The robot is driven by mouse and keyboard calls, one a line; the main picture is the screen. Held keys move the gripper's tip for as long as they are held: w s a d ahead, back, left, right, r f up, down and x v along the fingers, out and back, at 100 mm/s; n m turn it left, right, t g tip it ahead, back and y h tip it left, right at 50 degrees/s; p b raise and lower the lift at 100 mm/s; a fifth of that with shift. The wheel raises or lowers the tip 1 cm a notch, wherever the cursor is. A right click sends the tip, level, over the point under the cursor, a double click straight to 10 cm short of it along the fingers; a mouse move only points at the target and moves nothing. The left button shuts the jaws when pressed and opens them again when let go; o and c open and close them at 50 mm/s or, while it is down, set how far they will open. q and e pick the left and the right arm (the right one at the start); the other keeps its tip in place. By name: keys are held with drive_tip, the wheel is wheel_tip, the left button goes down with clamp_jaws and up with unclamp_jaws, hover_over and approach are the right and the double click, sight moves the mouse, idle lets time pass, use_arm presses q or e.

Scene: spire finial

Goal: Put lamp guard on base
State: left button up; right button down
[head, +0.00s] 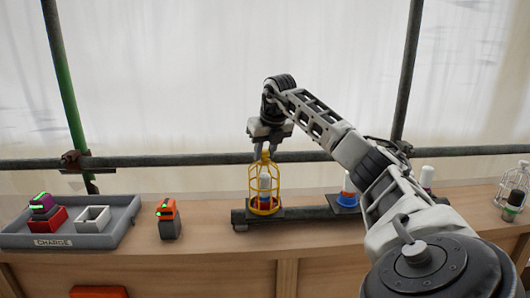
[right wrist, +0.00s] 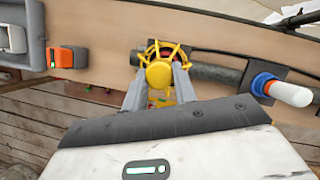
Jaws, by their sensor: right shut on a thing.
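A red base (head: 264,202) shows inside the guard's lower ring. My right gripper (head: 265,150) is above and shut on the guard's top. In the right wrist view, the fingers (right wrist: 160,85) flank the guard's round yellow cap (right wrist: 160,74). Whether the guard's ring is fully seated on the base cannot be told. My left gripper is not in view.
A second lamp with a blue base (head: 347,196) stands further right on the rail, partly behind my right arm. A grey charge tray (head: 75,241) and an orange-topped battery (head: 167,218) are left. Scaffold poles (head: 170,161) cross behind.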

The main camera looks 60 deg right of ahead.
drive_tip(key=shift+f, duration=0.15)
drive_tip(key=c, duration=1.1)
unclamp_jaws()
